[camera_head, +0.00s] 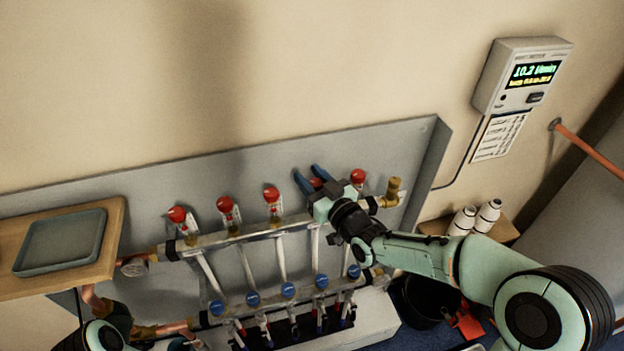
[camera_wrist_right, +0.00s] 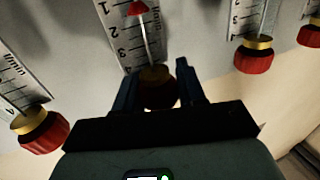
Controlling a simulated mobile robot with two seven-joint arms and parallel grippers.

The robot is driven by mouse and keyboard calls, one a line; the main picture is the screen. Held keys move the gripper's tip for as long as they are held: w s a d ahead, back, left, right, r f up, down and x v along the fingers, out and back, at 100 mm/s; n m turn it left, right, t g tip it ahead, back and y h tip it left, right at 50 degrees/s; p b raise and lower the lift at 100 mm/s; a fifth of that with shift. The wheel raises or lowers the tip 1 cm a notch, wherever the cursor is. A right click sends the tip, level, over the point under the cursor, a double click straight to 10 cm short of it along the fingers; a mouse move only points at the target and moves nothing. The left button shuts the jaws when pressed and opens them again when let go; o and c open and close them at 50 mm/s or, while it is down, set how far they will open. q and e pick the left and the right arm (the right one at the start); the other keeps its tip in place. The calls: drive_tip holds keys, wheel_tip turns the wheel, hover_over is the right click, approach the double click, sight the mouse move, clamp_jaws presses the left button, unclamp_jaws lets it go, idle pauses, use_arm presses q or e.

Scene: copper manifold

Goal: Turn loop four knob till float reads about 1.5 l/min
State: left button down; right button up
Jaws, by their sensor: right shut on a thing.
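My right gripper (camera_head: 312,180) is at the fourth red knob from the left, mostly hidden by the fingers. In the right wrist view, its fingers (camera_wrist_right: 158,88) are shut around that knob (camera_wrist_right: 157,96), which looks dark in shadow. The gauge's red float (camera_wrist_right: 137,8) sits near the mark 1 on its scale (camera_wrist_right: 118,40), at the picture's top edge. My left gripper is not in view.
Neighbouring red knobs (camera_wrist_right: 40,130) stand close on both sides. A wall meter (camera_head: 533,72) reads about 10.2 l/min. Blue caps (camera_head: 288,290) line the lower bar. A wooden shelf with a grey tray (camera_head: 62,242) is at left; white bottles (camera_head: 487,215) stand at right.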

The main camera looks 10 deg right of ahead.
drive_tip(key=shift+n+y, duration=0.4)
drive_tip(key=o, duration=1)
drive_tip(key=shift+c, duration=0.2)
drive_tip(key=shift+s, duration=0.1)
drive_tip(key=b+v, duration=0.1)
drive_tip(key=v, duration=1.2)
drive_tip(key=shift+d+r, duration=0.2)
drive_tip(key=shift+s, duration=0.1)
